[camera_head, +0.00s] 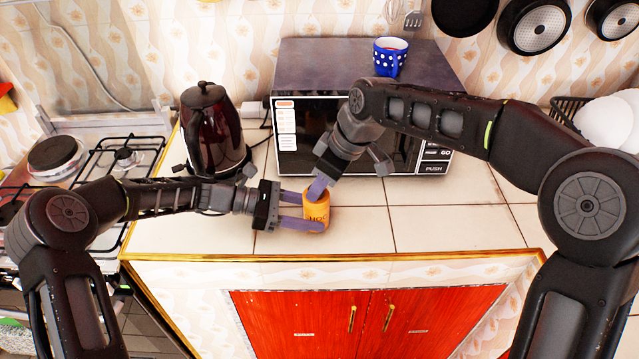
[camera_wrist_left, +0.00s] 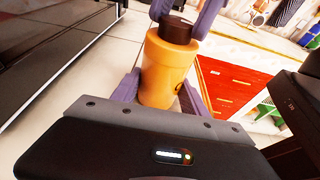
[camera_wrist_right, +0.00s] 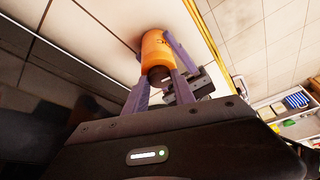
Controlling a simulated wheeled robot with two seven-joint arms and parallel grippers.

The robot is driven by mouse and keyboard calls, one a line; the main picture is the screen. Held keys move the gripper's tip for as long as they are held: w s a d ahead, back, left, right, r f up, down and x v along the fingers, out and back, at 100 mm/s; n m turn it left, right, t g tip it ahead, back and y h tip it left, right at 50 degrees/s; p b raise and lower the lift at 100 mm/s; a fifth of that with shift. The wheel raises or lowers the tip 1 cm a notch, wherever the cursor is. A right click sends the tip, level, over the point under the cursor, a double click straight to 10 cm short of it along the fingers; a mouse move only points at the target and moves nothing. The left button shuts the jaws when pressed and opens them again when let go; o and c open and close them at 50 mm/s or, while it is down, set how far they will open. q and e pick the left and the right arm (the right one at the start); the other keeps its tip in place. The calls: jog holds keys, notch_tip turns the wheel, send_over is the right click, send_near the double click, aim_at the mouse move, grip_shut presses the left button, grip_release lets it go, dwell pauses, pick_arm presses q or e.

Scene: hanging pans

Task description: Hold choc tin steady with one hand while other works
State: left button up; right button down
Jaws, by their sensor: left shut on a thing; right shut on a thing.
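The choc tin (camera_head: 316,212) is an orange cylinder with dark lettering, upright on the tiled counter near its front edge. My left gripper (camera_head: 308,209) comes from the left and is shut around the tin's body; the left wrist view shows the orange body (camera_wrist_left: 166,72) between its fingers. My right gripper (camera_head: 318,189) comes down from above and is shut on the brown lid (camera_wrist_left: 177,29), which sits on the tin. The lid also shows between the right fingers in the right wrist view (camera_wrist_right: 158,76). In the head view the right fingers hide the lid.
A microwave (camera_head: 350,130) stands behind the tin, with a blue dotted mug (camera_head: 389,56) on top. A dark red kettle (camera_head: 212,130) stands left, beside the gas stove (camera_head: 120,160). A rack with white plates (camera_head: 607,120) is at right. The counter right of the tin is clear.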

jog(key=shift+w+d+n+g, duration=0.1)
jog(key=shift+n+g, duration=0.3)
jog(key=shift+n, duration=0.7)
jog(key=c, duration=1)
grip_release()
jog(key=shift+c, duration=0.2)
jog(key=v, duration=1.2)
jog(key=shift+d+f, duration=0.1)
